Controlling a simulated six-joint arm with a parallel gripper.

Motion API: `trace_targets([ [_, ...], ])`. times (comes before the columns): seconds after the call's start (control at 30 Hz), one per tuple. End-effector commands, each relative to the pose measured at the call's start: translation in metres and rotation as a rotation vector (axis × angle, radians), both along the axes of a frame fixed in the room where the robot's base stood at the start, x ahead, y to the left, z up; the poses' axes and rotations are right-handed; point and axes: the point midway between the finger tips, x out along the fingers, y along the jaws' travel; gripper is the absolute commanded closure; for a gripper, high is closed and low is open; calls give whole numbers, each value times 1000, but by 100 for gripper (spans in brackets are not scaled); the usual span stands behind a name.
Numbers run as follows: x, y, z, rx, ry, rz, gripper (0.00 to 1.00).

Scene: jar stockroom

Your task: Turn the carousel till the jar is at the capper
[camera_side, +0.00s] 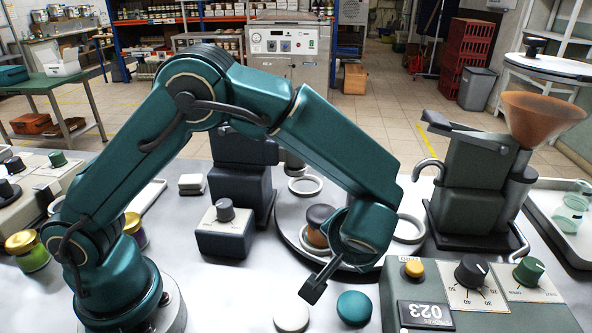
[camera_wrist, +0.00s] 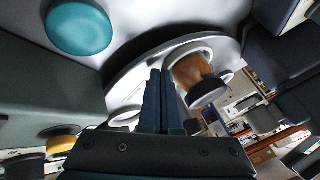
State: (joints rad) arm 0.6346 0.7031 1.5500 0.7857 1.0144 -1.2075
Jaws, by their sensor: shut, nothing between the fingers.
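The carousel (camera_side: 287,212) is a pale round plate with raised ring seats; its front part is hidden behind my arm. The jar (camera_side: 316,236), orange-brown with a dark lid, stands on it towards the front. In the wrist view the jar (camera_wrist: 188,70) stands at a white ring seat. A dark upright machine (camera_side: 240,185), possibly the capper, stands at the carousel's back left. My gripper (camera_side: 314,289) is shut and empty, pointing down near the carousel's front edge. In the wrist view the closed fingers (camera_wrist: 158,88) appear beside the jar, with a visible gap.
A teal round button (camera_side: 354,308) and a white one (camera_side: 291,318) lie in front. A control box (camera_side: 460,310) with knobs and a display is at front right. A funnel machine (camera_side: 480,175) stands right of the carousel. A knob box (camera_side: 225,238) is at left.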

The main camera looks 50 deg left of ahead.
Motion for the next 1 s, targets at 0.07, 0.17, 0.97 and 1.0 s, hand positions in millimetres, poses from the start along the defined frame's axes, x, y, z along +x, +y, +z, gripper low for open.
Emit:
trace_targets([
  [0.07, -4, 6, 1, 2, 1, -35, 100],
  [0.17, -9, 12, 0, 2, 2, -84, 100],
  [0.97, -30, 69, 0, 0, 0, -379, 100],
  [1.0, -30, 73, 0, 0, 1, -379, 100],
])
